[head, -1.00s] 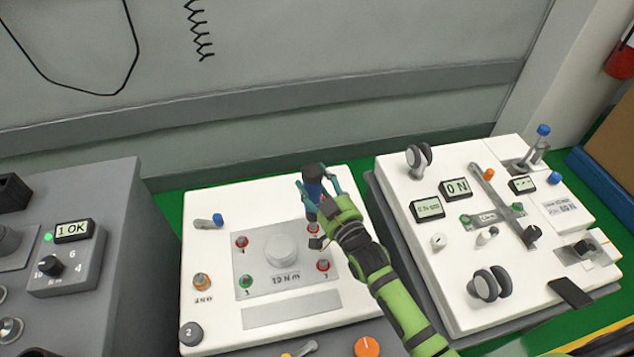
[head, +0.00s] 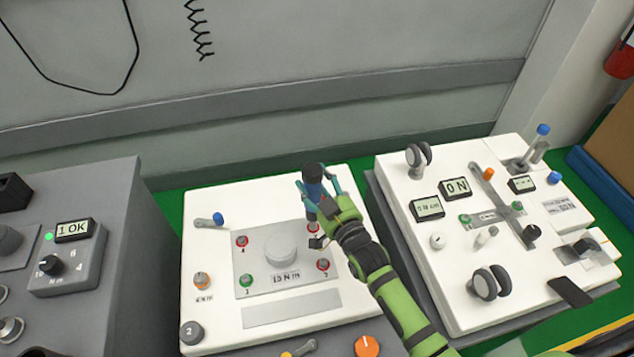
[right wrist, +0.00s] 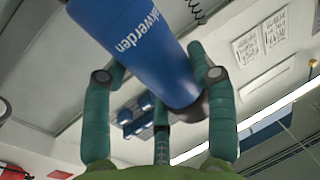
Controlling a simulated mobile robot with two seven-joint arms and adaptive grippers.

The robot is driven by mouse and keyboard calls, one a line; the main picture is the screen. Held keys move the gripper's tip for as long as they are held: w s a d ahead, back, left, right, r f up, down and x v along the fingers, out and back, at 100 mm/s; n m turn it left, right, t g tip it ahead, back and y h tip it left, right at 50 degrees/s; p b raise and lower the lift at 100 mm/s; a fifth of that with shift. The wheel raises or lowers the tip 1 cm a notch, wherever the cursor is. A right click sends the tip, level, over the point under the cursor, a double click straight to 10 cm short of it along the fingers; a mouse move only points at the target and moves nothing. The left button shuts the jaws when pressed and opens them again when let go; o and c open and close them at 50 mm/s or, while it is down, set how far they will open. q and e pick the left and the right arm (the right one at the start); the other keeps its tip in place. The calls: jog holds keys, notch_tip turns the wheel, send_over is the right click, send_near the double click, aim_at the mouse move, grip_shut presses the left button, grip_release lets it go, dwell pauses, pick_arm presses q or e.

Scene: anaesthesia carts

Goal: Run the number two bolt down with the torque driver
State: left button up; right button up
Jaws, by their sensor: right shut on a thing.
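The blue torque driver with a dark top (head: 313,182) is held upright in my right gripper (head: 322,196), whose fingers close around its body. In the right wrist view the blue driver body (right wrist: 145,45) sits between the teal fingers. The driver stands over the upper right bolt (head: 313,228) of the grey plate (head: 255,262); its tip is partly hidden, so I cannot tell whether it is seated. Other bolts on the plate are a green-ringed one (head: 246,281) and red-ringed ones (head: 242,241) and (head: 323,265). Their number labels are too small to read surely. My left gripper is out of view.
A grey controller box (head: 65,270) at left has a display reading "1 OK" (head: 74,230) and a lit green lamp. A second white panel (head: 450,235) with knobs and displays stands at right. An orange knob (head: 367,346) is on the near edge.

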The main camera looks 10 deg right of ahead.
aim_at(317, 168)
jog(key=shift+s+f, duration=0.15)
jog(key=shift+f, duration=0.6)
dwell(1.9)
jog(key=shift+r, duration=0.1)
jog(key=r+p, duration=0.6)
jog(key=shift+w+r, duration=0.2)
jog(key=shift+r, duration=0.1)
jog(key=shift+f, duration=0.1)
dwell(0.3)
